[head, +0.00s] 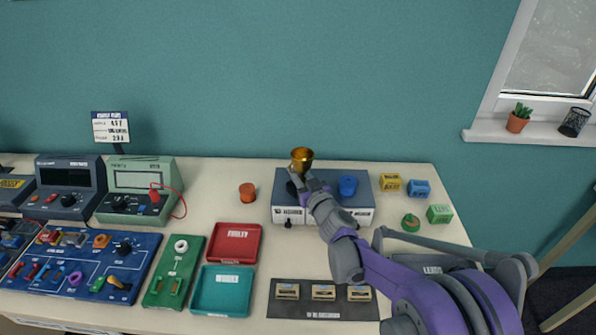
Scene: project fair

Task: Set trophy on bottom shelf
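The gold trophy (302,157) shows its cup above the back left part of a low dark-topped box with white labelled fronts (322,178). Its lower part is hidden behind my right gripper (297,178). My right arm comes in from the lower right and its gripper is at the trophy's stem, just below the cup. The fingers are too small and covered to tell whether they are closed on it. I cannot tell whether the trophy rests on the box or is held above it. No shelf is clearly recognisable. My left gripper is out of view.
A blue round piece (348,185) sits on the box. A red tray (235,243) and teal tray (222,290) lie to the left, a dark mat (322,311) in front. Small blocks (390,182) stand right. Meters (140,188) fill the left. The wall is close behind.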

